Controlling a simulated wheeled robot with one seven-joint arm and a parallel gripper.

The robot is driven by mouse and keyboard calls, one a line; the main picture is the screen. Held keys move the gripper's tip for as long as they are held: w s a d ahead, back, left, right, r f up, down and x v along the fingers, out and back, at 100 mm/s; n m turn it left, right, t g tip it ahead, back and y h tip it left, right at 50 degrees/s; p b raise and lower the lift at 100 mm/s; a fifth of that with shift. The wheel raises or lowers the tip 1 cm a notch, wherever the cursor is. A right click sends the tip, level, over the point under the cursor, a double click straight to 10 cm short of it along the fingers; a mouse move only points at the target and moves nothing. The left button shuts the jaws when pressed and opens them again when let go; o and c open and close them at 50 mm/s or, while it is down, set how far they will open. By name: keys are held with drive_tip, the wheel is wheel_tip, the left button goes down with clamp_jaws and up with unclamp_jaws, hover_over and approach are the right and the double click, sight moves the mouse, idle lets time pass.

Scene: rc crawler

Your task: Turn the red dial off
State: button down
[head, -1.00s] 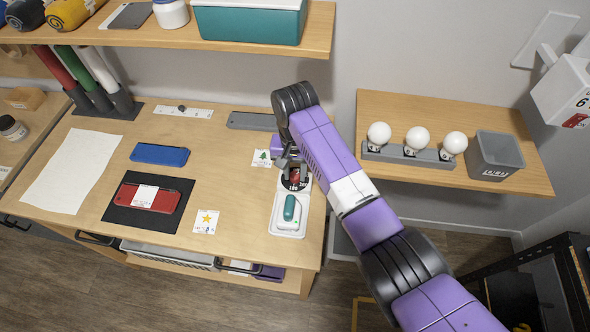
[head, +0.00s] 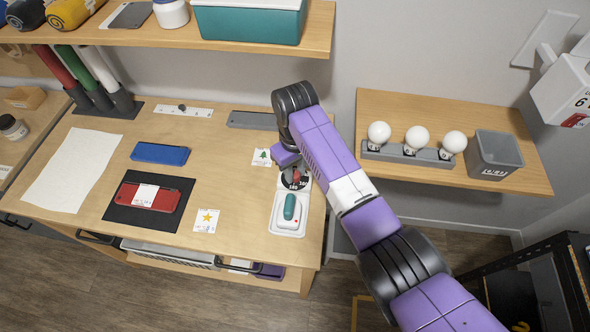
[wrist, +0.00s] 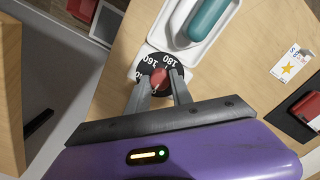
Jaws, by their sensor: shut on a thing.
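The red dial (wrist: 160,78) is a small red knob on a black disc with white numbers, of which 160 and 180 can be read in the wrist view. My gripper (wrist: 161,80) is shut on the red knob, with one finger on each side. In the head view my gripper (head: 293,172) comes down over the dial, and the black numbered disc (head: 287,184) shows partly below it. The dial is at the back end of a white base (head: 275,226) that holds a teal rounded tool (head: 289,207). A small red spot shows on the base beside the tool.
The white base stands near the right edge of the wooden table (head: 235,180). A star card (head: 206,220), a tree card (head: 261,157), a red case (head: 150,196) and a blue case (head: 160,154) lie to the left. A shelf with white bulbs (head: 417,138) is at right.

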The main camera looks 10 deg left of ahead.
sight(295, 174)
idle(0.4)
drive_tip(key=c, duration=1.1)
unclamp_jaws()
drive_tip(key=shift+r+b, duration=0.75)
drive_tip(key=shift+r, duration=3.2)
